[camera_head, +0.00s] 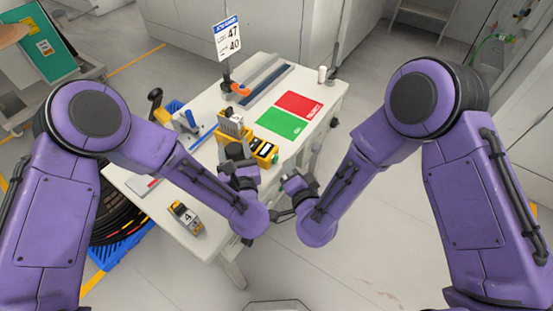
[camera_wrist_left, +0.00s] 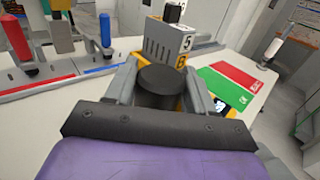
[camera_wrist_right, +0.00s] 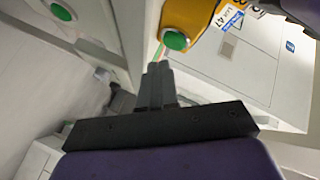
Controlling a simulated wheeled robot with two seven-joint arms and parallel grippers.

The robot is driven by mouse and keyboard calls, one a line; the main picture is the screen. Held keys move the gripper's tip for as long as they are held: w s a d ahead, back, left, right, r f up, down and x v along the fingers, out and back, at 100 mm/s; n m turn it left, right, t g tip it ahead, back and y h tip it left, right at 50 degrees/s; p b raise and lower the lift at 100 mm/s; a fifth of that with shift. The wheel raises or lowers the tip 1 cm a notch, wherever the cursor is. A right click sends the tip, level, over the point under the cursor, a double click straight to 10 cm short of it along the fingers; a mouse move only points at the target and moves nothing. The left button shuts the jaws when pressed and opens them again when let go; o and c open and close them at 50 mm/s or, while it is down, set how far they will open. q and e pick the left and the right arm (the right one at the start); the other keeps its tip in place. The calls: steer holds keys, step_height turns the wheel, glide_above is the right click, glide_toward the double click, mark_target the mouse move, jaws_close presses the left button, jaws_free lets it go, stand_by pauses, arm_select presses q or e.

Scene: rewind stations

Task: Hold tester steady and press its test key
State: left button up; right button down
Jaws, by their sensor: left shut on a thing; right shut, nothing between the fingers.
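The yellow tester (camera_head: 263,149) is at the table's near right edge. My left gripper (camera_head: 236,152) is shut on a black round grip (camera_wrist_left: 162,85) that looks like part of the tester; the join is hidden. In the right wrist view, a green round key (camera_wrist_right: 175,40) sits on a yellow body (camera_wrist_right: 194,18), which looks like the tester. My right gripper (camera_wrist_right: 158,68) is shut and empty, its tips just below the key in that view. I cannot tell whether they touch it. In the head view my right gripper (camera_head: 287,180) is near the table edge, right of my left one.
A yellow-and-grey unit marked 4 (camera_head: 187,217) lies at the table's near left. A grey slotted block (camera_head: 231,122) stands behind the grip. Green (camera_head: 280,124) and red (camera_head: 300,105) mats lie to the right. A sign (camera_head: 227,38) stands at the back.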

steer(key=s+d, duration=0.1)
steer(key=d, duration=0.1)
steer(key=s+d, duration=0.1)
steer(key=d, duration=0.1)
steer(key=shift+s, duration=0.3)
stand_by(0.4)
arm_select(q)
steer(key=o, duration=1.4)
arm_select(e)
steer(key=shift+a, duration=0.1)
